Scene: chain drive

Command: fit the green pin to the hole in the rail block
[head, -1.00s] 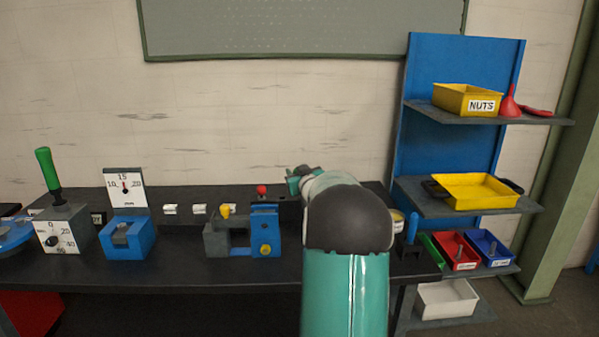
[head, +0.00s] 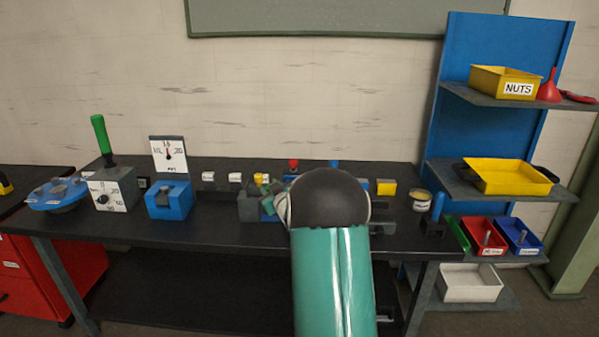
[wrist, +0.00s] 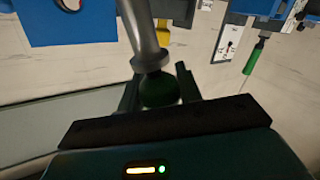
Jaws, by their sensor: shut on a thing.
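In the wrist view my gripper (wrist: 158,92) is shut on the green pin (wrist: 145,38), which shows a grey metal shaft and a dark green knob-like end between the fingers. The shaft points away from the gripper, and its tip is cut off by the picture edge. A large blue block face (wrist: 45,22) with a dark round spot lies beside the shaft; I cannot tell whether it is the rail block. In the head view my arm hides most of the bench's middle, where a grey block (head: 249,207) shows. The pin cannot be made out there.
On the bench stand a dial box with a green lever (head: 115,188), a blue gauge block (head: 169,200) and a yellow block (head: 386,187). A blue shelf rack (head: 478,130) with bins stands at right. The front strip of the bench top is mostly clear.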

